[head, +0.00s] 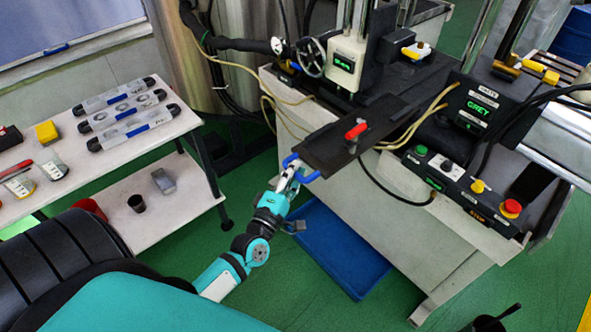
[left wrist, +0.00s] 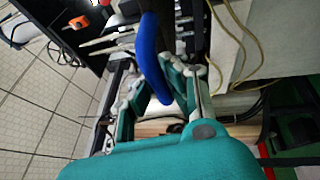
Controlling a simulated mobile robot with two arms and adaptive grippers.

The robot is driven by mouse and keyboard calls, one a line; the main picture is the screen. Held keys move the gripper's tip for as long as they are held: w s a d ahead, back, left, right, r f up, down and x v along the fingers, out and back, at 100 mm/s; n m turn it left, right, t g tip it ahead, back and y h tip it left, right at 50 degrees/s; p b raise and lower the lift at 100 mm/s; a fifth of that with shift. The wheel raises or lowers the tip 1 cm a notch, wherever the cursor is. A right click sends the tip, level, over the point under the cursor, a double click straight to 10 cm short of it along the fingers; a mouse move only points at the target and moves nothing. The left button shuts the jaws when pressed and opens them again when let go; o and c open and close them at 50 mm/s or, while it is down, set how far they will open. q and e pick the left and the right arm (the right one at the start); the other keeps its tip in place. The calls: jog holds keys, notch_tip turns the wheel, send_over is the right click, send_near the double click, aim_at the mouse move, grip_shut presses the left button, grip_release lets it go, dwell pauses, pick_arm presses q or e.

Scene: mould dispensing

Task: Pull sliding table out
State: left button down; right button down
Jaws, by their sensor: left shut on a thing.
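The sliding table (head: 340,148) is a dark flat plate that sticks out from the machine toward my left arm. A red lever (head: 355,130) stands on it. A blue handle (head: 304,172) is at its near left end. My left gripper (head: 291,172) is at this handle and shut on it. In the left wrist view the blue handle (left wrist: 152,55) runs down between the fingers of the gripper (left wrist: 160,105). My right gripper is in neither view.
A white machine base (head: 420,240) stands under the sliding table, with a blue tray (head: 345,250) on the green floor below. A control box with a red button (head: 511,206) is at the right. A white shelf table (head: 100,150) with tools stands at the left.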

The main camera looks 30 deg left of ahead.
pick_arm(q)
jog(key=c, duration=1.3)
grip_release()
jog(key=s, duration=0.4)
jog(key=s+d+f, duration=0.1)
jog(key=s, duration=0.2)
jog(key=s+f, duration=0.1)
jog(key=s, duration=0.3)
jog(key=shift+s+d, duration=0.2)
jog(key=shift+s, duration=0.15)
